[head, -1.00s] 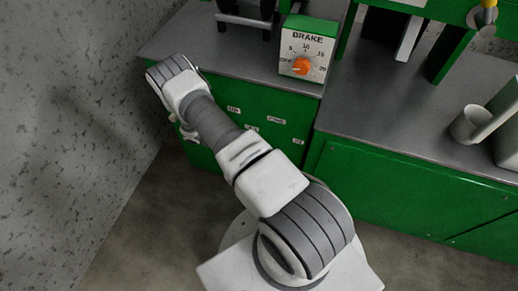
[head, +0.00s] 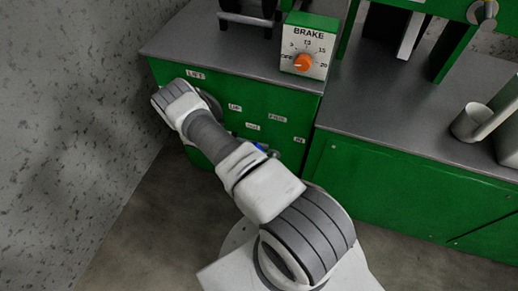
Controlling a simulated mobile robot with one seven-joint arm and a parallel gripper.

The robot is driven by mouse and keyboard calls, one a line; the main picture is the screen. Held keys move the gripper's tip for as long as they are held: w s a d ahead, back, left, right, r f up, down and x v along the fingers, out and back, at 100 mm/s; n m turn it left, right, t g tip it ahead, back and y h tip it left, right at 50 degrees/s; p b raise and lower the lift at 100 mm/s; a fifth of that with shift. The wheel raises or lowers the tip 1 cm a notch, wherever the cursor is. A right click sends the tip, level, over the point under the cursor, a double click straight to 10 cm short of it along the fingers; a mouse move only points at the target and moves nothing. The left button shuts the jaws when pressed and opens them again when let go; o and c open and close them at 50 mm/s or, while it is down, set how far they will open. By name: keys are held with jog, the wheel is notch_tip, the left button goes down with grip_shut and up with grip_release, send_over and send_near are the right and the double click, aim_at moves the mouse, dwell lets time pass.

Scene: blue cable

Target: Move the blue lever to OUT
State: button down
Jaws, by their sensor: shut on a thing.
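The green cabinet front (head: 185,77) carries small white labels. A small blue piece (head: 262,147), which looks like part of the blue lever, shows just beyond my arm, below the labels. A small dark piece shows beside it. The rest of the lever is hidden, so its position cannot be told. My arm crosses in front of the cabinet. My gripper is hidden behind it, so its jaws and any contact do not show.
A BRAKE box with an orange knob (head: 304,62) stands on the grey worktop (head: 215,45). A second green cabinet (head: 400,195) stands to the right, with a grey cup-like holder (head: 467,123) on top. A speckled wall (head: 70,130) is at the left.

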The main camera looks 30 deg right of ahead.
jog(key=c, duration=0.7)
grip_release()
jog(key=shift+r, duration=0.1)
jog(key=shift+r+p, duration=0.3)
jog(key=shift+r, duration=0.05)
jog(key=r, duration=0.1)
jog(key=r+p, duration=0.1)
jog(key=r, duration=0.1)
jog(key=r+p, duration=0.1)
jog(key=shift+s+d+r, duration=0.2)
jog(key=shift+s+d, duration=0.1)
jog(key=shift+s, duration=0.1)
jog(key=s+d+r+p, duration=0.1)
jog(key=s+d+r, duration=0.1)
jog(key=s+d+r+p, duration=0.1)
jog(key=s+d+p, duration=0.1)
jog(key=s, duration=0.1)
jog(key=s+d+r+p, duration=0.1)
jog(key=s+d+r, duration=0.1)
jog(key=s, duration=0.1)
jog(key=shift+s+d+r+p, duration=0.2)
jog(key=shift+d+r+p, duration=0.05)
jog(key=shift+r+p, duration=0.1)
